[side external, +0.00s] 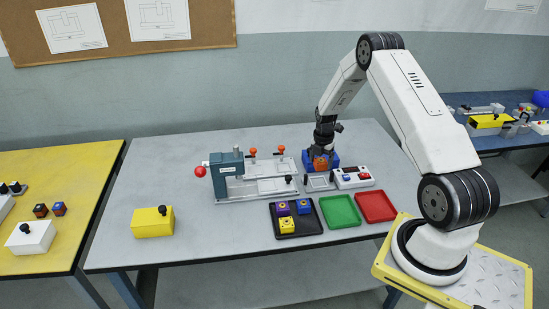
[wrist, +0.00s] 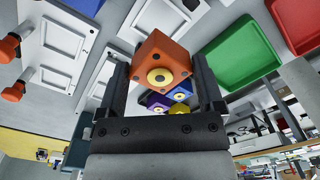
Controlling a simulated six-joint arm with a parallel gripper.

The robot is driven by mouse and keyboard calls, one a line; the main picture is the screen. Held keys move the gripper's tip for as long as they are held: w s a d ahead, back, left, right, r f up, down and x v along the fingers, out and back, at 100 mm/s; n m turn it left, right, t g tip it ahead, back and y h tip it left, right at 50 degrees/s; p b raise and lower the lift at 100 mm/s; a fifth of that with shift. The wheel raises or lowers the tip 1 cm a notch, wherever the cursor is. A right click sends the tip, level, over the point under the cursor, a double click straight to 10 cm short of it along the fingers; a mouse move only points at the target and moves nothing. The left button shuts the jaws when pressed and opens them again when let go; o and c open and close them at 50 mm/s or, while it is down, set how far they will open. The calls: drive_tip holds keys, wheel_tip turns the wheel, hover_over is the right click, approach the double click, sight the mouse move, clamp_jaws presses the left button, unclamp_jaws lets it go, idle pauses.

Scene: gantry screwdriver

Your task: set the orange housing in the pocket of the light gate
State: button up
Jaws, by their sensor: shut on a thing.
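My gripper (side external: 321,152) is shut on the orange housing (wrist: 160,62), a block with a yellow ring on its face. In the side view the housing (side external: 321,163) hangs from the jaws, in front of a blue bin. In the wrist view it sits between the two fingers (wrist: 160,88). A small light grey frame with a square recess (side external: 318,182) lies just below the housing in the side view and looks like the light gate's pocket. The recess looks empty. I cannot tell the height of the housing above the table.
The blue bin (side external: 333,157) is close behind. A white button box (side external: 353,177) stands to the right. A teal press (side external: 227,163) with a long fixture is left. A black tray (side external: 297,229) holds several housings; green (side external: 340,211) and red (side external: 376,206) trays are empty. A yellow box (side external: 153,222) stands left.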

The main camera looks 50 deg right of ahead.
hover_over(318, 183)
drive_tip(key=shift+d+f, duration=0.15)
drive_tip(key=shift+f, duration=2.55)
drive_tip(key=shift+f, duration=0.75)
idle(0.7)
drive_tip(key=o, duration=1.2)
drive_tip(key=shift+o, duration=0.2)
drive_tip(key=shift+r, duration=4.05)
